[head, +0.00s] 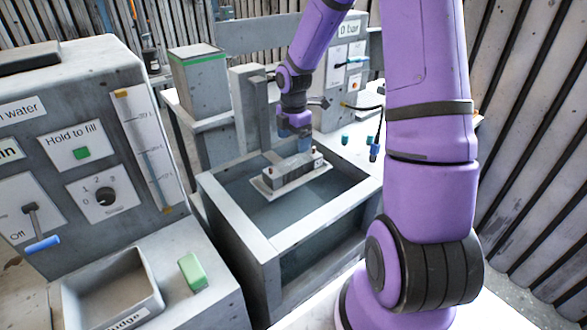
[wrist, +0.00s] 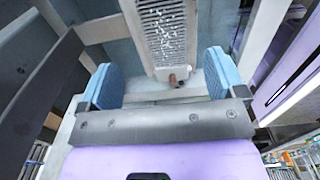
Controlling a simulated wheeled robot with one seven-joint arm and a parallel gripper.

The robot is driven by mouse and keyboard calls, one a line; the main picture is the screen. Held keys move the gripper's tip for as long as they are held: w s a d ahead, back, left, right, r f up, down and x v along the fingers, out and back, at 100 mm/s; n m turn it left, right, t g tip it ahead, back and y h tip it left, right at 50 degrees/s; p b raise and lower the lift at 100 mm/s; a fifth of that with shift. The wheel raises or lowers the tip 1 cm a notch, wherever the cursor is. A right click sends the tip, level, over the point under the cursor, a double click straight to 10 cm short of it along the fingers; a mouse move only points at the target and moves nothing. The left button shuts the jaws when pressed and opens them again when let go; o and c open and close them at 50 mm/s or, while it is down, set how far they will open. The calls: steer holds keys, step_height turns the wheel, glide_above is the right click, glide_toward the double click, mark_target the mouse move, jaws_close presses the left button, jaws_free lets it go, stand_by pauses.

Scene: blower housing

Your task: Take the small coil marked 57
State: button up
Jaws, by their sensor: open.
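A grey finned block that looks like a coil (head: 291,169) lies on a pale plate over the open water tank. No number is readable on it, so I cannot tell if it is the one marked 57. In the wrist view my gripper (wrist: 163,80) is open, with nothing clasped between the blue pads.
The tank (head: 235,222) has a thick grey rim and an upright post (head: 250,105) behind it. At left stand a control panel (head: 60,130), an open bin (head: 110,285) and a green block (head: 192,270). A bench with small blue-green parts (head: 345,140) is behind right.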

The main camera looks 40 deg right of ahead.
mark_target(293, 162)
step_height(293, 162, down, 4)
steer(key=shift+r, duration=0.15)
steer(key=shift+s+a+f, duration=0.15)
steer(key=shift+s+f, duration=0.05)
steer(key=shift+f, duration=1.1)
steer(key=shift+s+a+f, duration=0.1)
steer(key=shift+s+f, duration=0.05)
steer(key=shift+f, duration=1.15)
steer(key=shift+c, duration=0.4)
steer(key=c, duration=1.2)
steer(key=shift+r, duration=0.15)
